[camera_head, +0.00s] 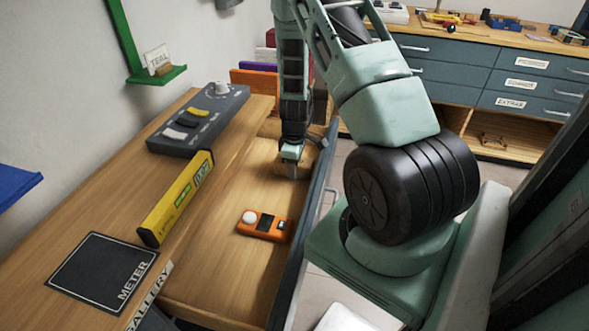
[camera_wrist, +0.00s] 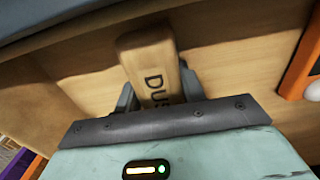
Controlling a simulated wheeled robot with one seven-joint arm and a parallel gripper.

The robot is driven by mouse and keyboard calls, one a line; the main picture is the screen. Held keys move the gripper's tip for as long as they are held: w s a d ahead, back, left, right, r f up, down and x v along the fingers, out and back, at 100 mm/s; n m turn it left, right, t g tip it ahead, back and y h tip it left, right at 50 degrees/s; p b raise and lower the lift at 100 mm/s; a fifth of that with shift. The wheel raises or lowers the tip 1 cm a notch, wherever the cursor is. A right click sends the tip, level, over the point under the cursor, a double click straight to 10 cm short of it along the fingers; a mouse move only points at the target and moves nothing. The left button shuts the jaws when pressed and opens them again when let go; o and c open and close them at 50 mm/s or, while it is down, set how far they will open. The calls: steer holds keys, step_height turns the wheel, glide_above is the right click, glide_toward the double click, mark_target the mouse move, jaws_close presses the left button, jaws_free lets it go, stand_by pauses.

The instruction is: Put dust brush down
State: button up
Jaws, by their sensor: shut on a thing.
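My gripper (camera_head: 291,163) points down inside the open wooden drawer (camera_head: 235,270), toward its far end. In the wrist view, my gripper (camera_wrist: 158,92) is shut on the dust brush (camera_wrist: 148,58), a pale wooden piece with dark letters "DUS" showing. The fingers sit on both sides of it, and its lower part is hidden behind the gripper body. In the head view the brush is mostly hidden by my gripper. I cannot tell whether the brush touches the drawer floor.
An orange meter (camera_head: 264,225) with a white knob lies in the drawer, nearer the camera. A yellow level (camera_head: 177,198), a dark grey control box (camera_head: 198,120) and a black "METER" mat (camera_head: 102,272) lie on the bench at left. The drawer floor around the orange meter is clear.

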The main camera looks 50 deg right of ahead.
steer(key=shift+f, duration=0.35)
steer(key=shift+f, duration=0.2)
steer(key=o, duration=1)
